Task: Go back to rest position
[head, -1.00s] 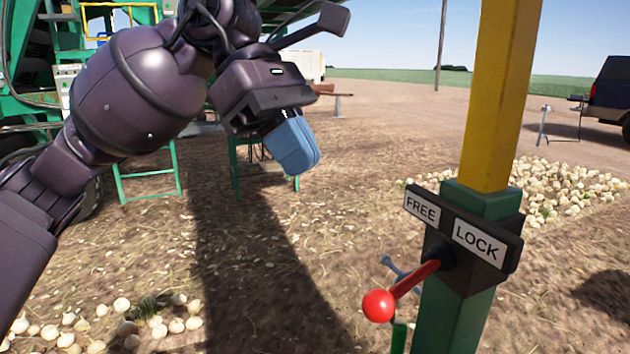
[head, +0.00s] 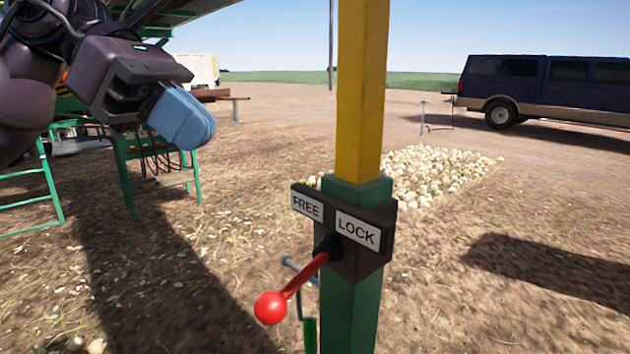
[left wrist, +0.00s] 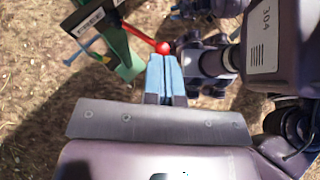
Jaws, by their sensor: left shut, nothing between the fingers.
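My left gripper (head: 182,117) is at the upper left of the head view, with its blue fingers shut and empty. It is up and to the left of the lever post, apart from it. In the left wrist view its closed fingers (left wrist: 164,78) point up the picture. The red lever with a ball knob (head: 270,307) slants down and left from the FREE/LOCK plate (head: 343,232). The knob also shows just beyond the fingertips in the left wrist view (left wrist: 163,48); I cannot tell the gap there.
The green and yellow post (head: 360,95) stands upright close in front. A green metal stand (head: 150,165) and machine frame are at the left. An onion pile (head: 435,175) lies behind the post. A dark van (head: 550,85) is parked at the back right. Open dirt lies between.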

